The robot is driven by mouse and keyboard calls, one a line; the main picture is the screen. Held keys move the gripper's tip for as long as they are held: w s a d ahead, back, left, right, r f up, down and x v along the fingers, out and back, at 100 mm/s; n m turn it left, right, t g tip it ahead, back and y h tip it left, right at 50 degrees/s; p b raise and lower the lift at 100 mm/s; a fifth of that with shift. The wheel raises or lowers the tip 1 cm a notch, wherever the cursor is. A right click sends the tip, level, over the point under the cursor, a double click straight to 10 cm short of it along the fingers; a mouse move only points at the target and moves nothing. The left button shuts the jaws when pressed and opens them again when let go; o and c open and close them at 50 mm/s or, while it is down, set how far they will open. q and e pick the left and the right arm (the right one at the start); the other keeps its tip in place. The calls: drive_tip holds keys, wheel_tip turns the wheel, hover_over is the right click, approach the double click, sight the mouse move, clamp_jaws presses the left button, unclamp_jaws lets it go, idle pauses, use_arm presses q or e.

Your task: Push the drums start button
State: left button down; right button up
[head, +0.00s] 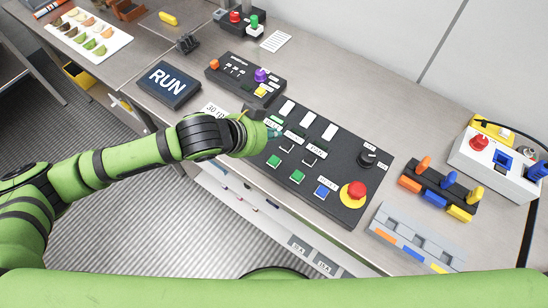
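A large black control panel (340,208) lies on the bench at centre right. Along its near side are a green button (274,160), a second green button (297,176) and a blue button (321,191), with small labels too small to read surely. A red mushroom button (354,189) on a yellow ring sits at its right end, with a black knob (366,158) behind it. My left gripper (271,131) is over the panel's left part, beyond the first green button. My wrist hides much of it, so its opening and any contact are unclear. My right gripper is out of view.
A smaller black panel (240,80) and a dark RUN display (168,84) stand left of the large panel. Coloured switches (438,192), a grey tray (413,241) and a white box (497,160) with a red button are at right.

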use_arm(q)
drive_tip(key=shift+f, duration=0.1)
drive_tip(key=b, duration=0.7)
hover_over(272, 161)
wheel_tip(272, 161, down, 6)
drive_tip(key=shift+s+f, duration=0.1)
drive_tip(key=shift+f, duration=0.05)
drive_tip(key=shift+f+b, duration=0.45)
drive_tip(key=shift+f, duration=0.7)
drive_tip(key=shift+f, duration=0.4)
